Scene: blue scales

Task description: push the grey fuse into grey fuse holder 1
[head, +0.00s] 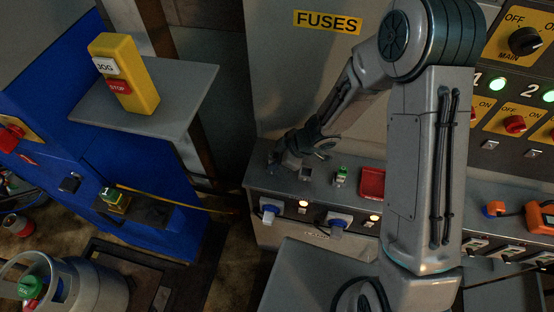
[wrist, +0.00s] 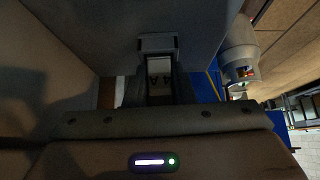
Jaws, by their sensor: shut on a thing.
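In the head view my gripper (head: 282,160) is low at the left end of the grey shelf (head: 325,190), under the FUSES sign. In the wrist view my gripper (wrist: 160,88) is shut on a pale piece with dark lettering, which looks like the grey fuse (wrist: 160,68). A grey bracket-like block (wrist: 158,43) sits just beyond the fingertips, in line with the fuse; it may be grey fuse holder 1. I cannot tell whether the fuse touches it or is inside it. In the head view my gripper and arm hide much of this spot.
A small green-topped piece (head: 342,175) and a red tray (head: 372,184) are on the shelf to the right. Blue plugs (head: 269,213) and lit switches are on the shelf's front. A blue machine (head: 50,85) with a grey ledge stands at left.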

